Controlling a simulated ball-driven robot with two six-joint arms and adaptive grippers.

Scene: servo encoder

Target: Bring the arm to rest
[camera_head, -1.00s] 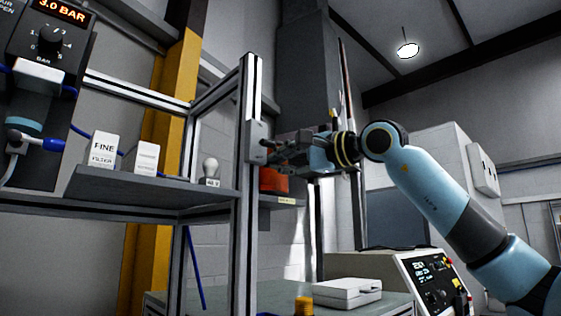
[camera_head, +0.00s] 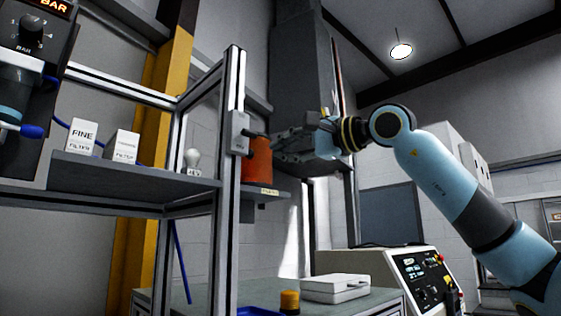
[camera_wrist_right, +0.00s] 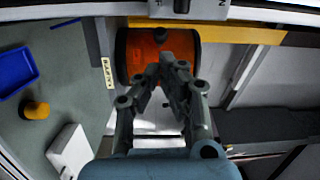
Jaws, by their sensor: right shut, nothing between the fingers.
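My right arm comes in from the right in the head view. Its gripper (camera_head: 272,145) is level, pointing left, and empty. Its fingers are shut; in the wrist view the fingertips (camera_wrist_right: 167,62) come together in front of an orange cylinder with dark ends (camera_wrist_right: 135,50). A grey box with a small knob (camera_head: 239,133) is fixed on the upright post, left of the gripper and apart from it. The orange cylinder also shows behind the post in the head view (camera_head: 258,160). I cannot tell how close the fingers are to it. My left gripper is not in view.
A shelf (camera_head: 130,175) at left carries two white filter boxes and a bulb. Below stand a bench with a blue tray (camera_head: 258,311), an orange-capped item (camera_head: 289,302) and a white case (camera_head: 335,288). A control console (camera_head: 415,280) stands at right, under the arm.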

